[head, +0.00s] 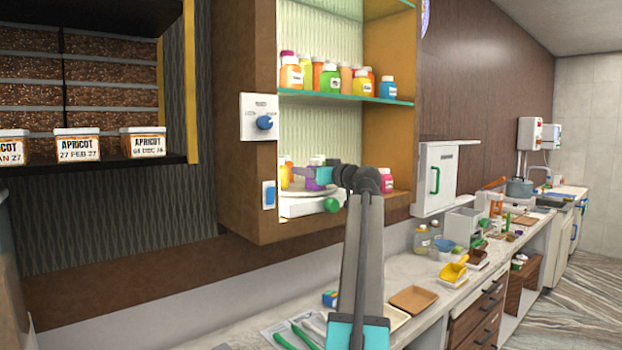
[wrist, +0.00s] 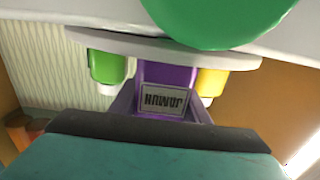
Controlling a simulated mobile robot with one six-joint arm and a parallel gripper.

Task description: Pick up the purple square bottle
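The purple square bottle (wrist: 165,75) is in the middle of the wrist view, which shows the scene upside down, its label facing my gripper. It stands on a round pale turntable (wrist: 100,42), inside the lower bay of the wall cabinet. In the head view only a bit of the purple bottle (head: 311,183) shows behind my gripper (head: 318,176). In the wrist view my gripper (wrist: 163,108) is right at the bottle, with what look like finger edges on both sides of its label. The fingertips are hidden, and I cannot tell whether they press on it.
A green bottle (wrist: 107,67) and a yellow bottle (wrist: 212,80) stand close on either side. A green knob (head: 331,204) is at the turntable's front. A glass shelf (head: 345,98) with several bottles is above. The cabinet's side wall (head: 245,180) stands left of my gripper.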

